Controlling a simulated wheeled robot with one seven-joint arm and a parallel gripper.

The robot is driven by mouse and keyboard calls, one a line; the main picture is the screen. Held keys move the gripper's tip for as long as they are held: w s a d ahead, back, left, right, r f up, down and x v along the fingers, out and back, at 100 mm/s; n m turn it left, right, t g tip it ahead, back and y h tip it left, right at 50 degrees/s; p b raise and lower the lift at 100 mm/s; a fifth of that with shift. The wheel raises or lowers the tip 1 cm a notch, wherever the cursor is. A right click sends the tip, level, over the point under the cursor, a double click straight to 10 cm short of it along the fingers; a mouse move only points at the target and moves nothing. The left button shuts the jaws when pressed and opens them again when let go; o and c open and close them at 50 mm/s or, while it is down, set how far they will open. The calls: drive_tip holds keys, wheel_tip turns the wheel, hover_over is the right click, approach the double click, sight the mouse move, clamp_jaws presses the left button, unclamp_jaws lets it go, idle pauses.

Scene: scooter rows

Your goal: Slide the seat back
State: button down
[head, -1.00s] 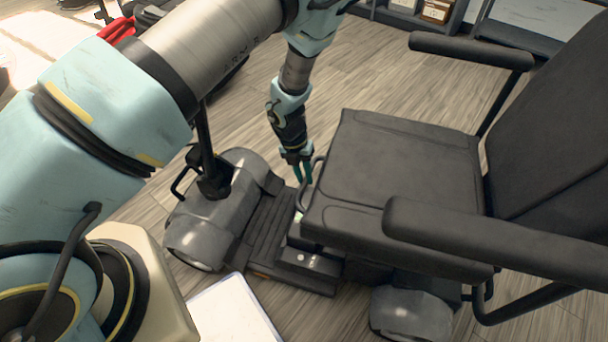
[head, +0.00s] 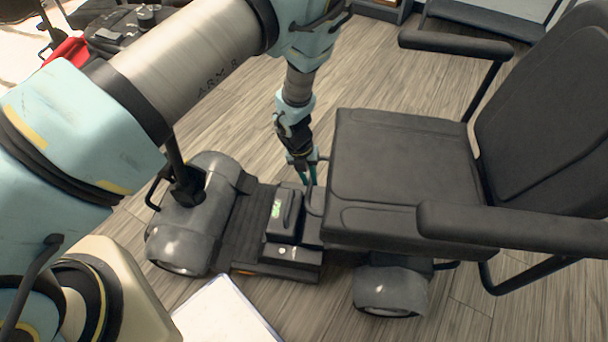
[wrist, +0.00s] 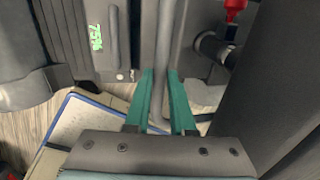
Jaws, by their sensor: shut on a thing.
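The black scooter seat (head: 395,165), with its backrest (head: 550,110) and armrests, stands over the rear of the grey scooter base. My gripper (head: 308,178) reaches down at the seat's front edge. In the wrist view its teal fingers (wrist: 161,82) are shut around a grey bar (wrist: 164,40) in front of the seat. The seat's dark side fills the right of that view (wrist: 268,95). A box with a green display (head: 284,208) lies uncovered in front of the seat; it also shows in the wrist view (wrist: 110,40). The seat's rail is hidden.
The scooter's front cowl (head: 200,215) and tiller stand left of my gripper. A white board with a blue edge (head: 225,312) lies on the floor in front. A red knob (wrist: 234,8) shows near the seat's underside. Open wooden floor lies behind the scooter.

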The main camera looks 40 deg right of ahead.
drive_tip(key=shift+s+d, duration=0.2)
drive_tip(key=shift+s, duration=0.1)
drive_tip(key=c, duration=1.1)
unclamp_jaws()
drive_tip(key=o, duration=0.3)
drive_tip(key=shift+o, duration=0.2)
drive_tip(key=shift+w, duration=0.1)
wheel_tip(320, 180, up, 11)
drive_tip(key=w+a, duration=0.1)
drive_tip(key=shift+w+a+f, duration=0.2)
drive_tip(key=shift+w, duration=0.15)
drive_tip(key=shift+p, duration=0.3)
